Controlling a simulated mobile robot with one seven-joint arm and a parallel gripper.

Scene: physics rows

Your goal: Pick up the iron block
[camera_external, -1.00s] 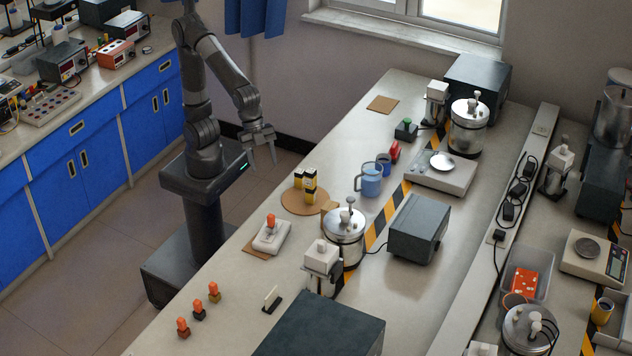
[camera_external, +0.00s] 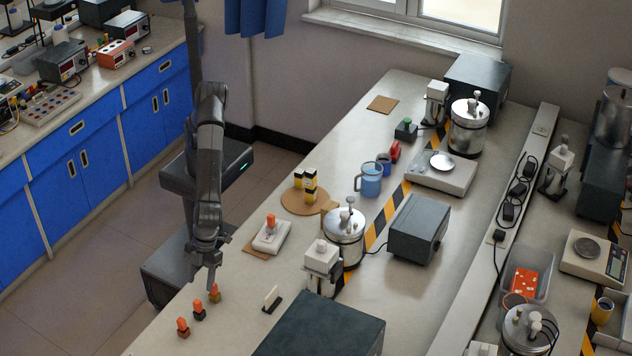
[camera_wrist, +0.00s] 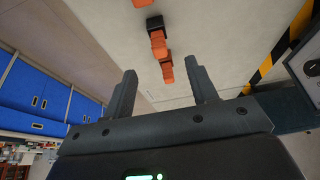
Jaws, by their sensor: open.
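Orange block parts (camera_wrist: 158,44) show beyond and between the fingertips.
A small stand with a pale card (camera_external: 272,298) is right of the blocks. A white device with an orange knob (camera_external: 270,234) stands behind on a brown mat. A metal canister (camera_external: 344,240) and a large dark box (camera_external: 320,328) stand to the right. Bench space around the blocks is clear.

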